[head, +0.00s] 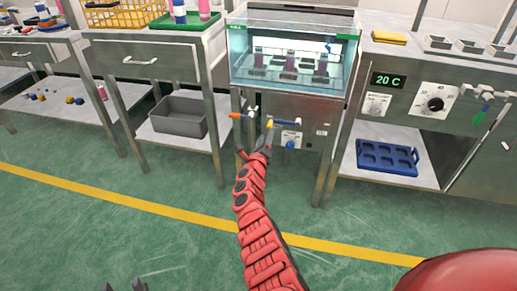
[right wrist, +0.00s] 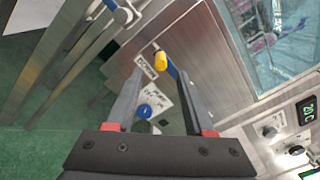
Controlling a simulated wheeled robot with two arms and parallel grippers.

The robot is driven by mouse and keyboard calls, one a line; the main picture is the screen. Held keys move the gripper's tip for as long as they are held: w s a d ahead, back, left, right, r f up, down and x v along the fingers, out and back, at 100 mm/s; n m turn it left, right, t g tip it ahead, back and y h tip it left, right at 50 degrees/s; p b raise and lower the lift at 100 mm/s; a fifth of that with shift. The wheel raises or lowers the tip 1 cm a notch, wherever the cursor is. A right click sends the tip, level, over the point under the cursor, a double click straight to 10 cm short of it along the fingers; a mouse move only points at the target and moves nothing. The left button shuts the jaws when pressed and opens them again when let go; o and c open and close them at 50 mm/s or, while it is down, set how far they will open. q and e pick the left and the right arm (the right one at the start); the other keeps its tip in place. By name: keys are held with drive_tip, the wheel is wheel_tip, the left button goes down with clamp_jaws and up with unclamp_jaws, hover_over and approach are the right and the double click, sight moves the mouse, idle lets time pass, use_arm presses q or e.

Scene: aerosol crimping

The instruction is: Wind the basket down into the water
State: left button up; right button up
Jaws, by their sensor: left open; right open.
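The glass-fronted water tank (head: 290,79) stands on a steel cabinet in the head view. The basket (head: 284,74) with several pink and dark cans sits inside it; its exact height against the water is hard to tell. A blue crank arm (head: 287,121) with a yellow knob (head: 269,124) is on the cabinet front below the tank. My right gripper (head: 255,142) is open at the knob. In the right wrist view, the yellow knob (right wrist: 160,61) shows between the open fingertips (right wrist: 162,75), with a gap on each side. My left gripper (head: 125,286) is open and empty, low over the floor.
An orange-tipped lever (head: 237,115) is just left of the crank. A blue knob (head: 290,145) sits below it. A grey bin (head: 178,115) is on the left shelf and a blue tray (head: 387,157) on the right one. The green floor in front is clear.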

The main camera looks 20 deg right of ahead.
drive_tip(key=p+v, duration=0.9)
drive_tip(key=v, duration=0.2)
drive_tip(key=shift+s+a, duration=0.25)
drive_tip(key=shift+f, duration=0.15)
